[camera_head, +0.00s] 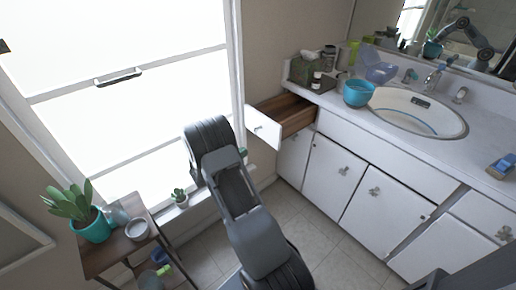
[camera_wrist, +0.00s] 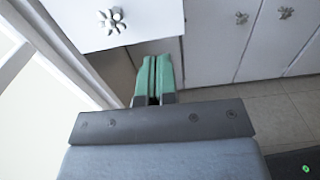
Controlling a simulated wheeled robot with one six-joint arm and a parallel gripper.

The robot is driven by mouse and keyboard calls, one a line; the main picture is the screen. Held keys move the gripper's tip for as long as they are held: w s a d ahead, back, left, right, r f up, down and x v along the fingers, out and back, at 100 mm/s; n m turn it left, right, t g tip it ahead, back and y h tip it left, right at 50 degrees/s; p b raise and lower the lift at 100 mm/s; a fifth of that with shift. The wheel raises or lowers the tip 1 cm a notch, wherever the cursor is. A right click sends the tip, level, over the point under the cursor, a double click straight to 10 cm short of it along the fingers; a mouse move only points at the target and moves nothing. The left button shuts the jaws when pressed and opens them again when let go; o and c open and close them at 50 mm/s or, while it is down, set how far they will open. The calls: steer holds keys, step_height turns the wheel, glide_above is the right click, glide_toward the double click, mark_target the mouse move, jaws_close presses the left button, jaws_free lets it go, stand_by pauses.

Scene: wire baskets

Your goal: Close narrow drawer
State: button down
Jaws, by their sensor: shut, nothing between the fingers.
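The narrow drawer (camera_head: 263,128) is pulled out from the left end of the white vanity, with its brown wooden inside showing. Its white front and flower-shaped knob (camera_wrist: 112,20) are at the top left of the wrist view. My gripper (camera_wrist: 154,61) has green fingers pressed together, with nothing between them. In the wrist view the fingertips lie below and right of the knob, near the front's lower edge. I cannot tell whether they touch it. In the head view my arm hides most of the gripper.
White cabinet doors (camera_head: 332,171) are shut right of the drawer. A side table (camera_head: 117,253) with a potted plant stands lower left. Tiled floor is clear before the cabinets.

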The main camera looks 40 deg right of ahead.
mark_target(272, 137)
steer(key=d, duration=0.9)
steer(key=s+d+b, duration=0.1)
steer(key=d, duration=0.3)
steer(key=shift+d+f, duration=0.1)
steer(key=shift+d, duration=0.15)
